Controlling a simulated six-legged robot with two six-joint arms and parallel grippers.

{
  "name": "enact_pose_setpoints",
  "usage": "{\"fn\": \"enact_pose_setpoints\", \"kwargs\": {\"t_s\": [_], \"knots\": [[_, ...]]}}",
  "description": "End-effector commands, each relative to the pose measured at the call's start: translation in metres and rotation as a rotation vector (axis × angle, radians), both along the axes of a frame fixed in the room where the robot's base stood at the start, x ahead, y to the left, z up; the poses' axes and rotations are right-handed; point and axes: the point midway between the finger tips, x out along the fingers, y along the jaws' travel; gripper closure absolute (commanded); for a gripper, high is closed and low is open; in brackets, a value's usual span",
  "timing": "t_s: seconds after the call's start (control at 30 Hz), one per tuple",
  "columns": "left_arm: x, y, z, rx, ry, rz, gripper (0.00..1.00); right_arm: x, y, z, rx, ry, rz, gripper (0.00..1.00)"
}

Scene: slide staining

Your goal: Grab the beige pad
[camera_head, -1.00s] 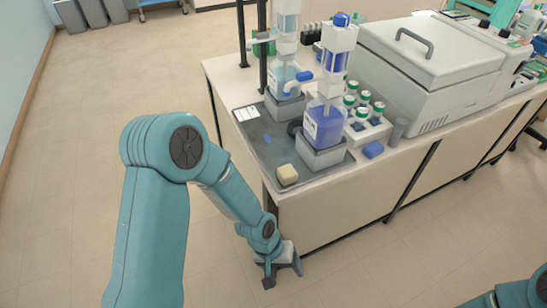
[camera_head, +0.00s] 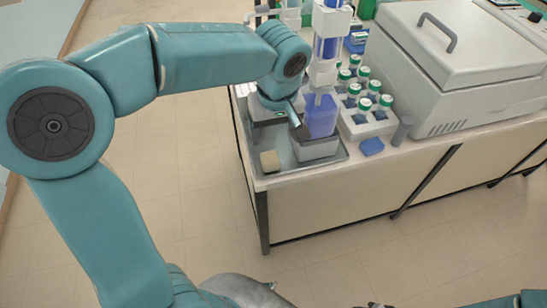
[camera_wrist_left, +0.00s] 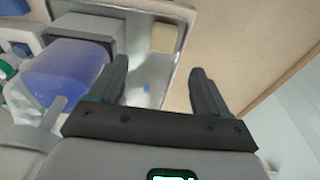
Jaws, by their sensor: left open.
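The beige pad (camera_head: 270,161) is a small block lying on the grey tray near its front left corner. It also shows at the top of the left wrist view (camera_wrist_left: 163,38). My left gripper (camera_head: 284,118) is over the tray, behind the pad and beside the blue-filled staining bottle (camera_head: 321,118). In the left wrist view its two dark fingers (camera_wrist_left: 158,72) are apart with nothing between them. The pad lies beyond the fingertips, clear of them. My right gripper does not show; only a bit of my right arm is at the bottom right.
The grey tray (camera_head: 333,158) has a raised rim. A rack of green-capped bottles (camera_head: 368,122), a blue block (camera_head: 371,146) and a grey cylinder (camera_head: 402,131) stand right of it. A large grey lidded machine (camera_head: 462,70) is farther right. Floor lies past the table's left edge.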

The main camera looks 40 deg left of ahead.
Motion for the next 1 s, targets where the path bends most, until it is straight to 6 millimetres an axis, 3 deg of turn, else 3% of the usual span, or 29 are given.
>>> {"fn": "enact_pose_setpoints", "kwargs": {"t_s": [0.13,0.43,0.63,0.97,1.0], "knots": [[0.000,0.004,-0.033,0.000,0.005,0.000,0.23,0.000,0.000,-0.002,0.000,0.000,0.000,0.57],[0.004,0.007,-0.061,0.000,0.003,-0.002,0.23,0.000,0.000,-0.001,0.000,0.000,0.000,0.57],[0.008,0.012,-0.094,-0.001,0.004,-0.004,0.23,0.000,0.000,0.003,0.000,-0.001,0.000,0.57],[0.012,0.013,-0.105,-0.001,-0.001,-0.003,0.23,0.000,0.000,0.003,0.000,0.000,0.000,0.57],[0.012,0.013,-0.104,-0.001,-0.001,-0.003,0.30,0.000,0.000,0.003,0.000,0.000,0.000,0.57]]}}
